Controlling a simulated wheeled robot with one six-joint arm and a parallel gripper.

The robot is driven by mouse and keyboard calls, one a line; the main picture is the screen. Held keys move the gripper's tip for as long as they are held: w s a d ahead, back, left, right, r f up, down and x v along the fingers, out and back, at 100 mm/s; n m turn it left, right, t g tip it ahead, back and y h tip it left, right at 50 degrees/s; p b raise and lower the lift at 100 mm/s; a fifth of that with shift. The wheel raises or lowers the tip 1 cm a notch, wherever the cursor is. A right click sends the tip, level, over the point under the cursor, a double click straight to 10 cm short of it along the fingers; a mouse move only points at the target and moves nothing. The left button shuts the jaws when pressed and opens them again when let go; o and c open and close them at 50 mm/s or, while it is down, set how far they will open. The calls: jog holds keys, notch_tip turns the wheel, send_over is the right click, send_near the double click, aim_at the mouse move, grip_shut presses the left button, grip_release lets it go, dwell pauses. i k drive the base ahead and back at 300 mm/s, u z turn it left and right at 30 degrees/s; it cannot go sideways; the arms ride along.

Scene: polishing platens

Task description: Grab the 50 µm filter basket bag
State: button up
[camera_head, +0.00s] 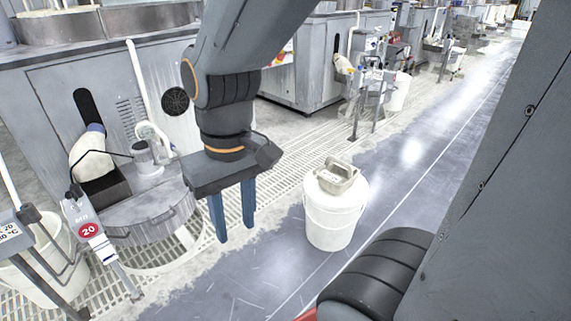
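No 50 µm marking is readable in this view. A white bag-like piece (90,152) hangs at the opening of the near machine on the left, above a dark box. A similar small white piece (343,65) shows at a machine farther back. A beige-grey basket-like item (337,179) with a handle lies on a lidded white bucket (335,222); I cannot tell whether any of these is the 50 µm bag. My gripper (236,233) points down with its two blue fingers apart and nothing between them. It is left of the bucket, apart from it.
A round grey tank (150,215) stands on the grating at left. A post carries a tag with a red 20 (88,230), near an open white bucket (45,262). Grey machines (310,70) line the back. The grey floor aisle (430,150) at right is clear.

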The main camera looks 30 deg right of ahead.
aim_at(337, 176)
jog(key=i, duration=0.9)
jog(key=z, duration=0.8)
jog(key=i, duration=0.75)
jog(key=z, duration=0.6)
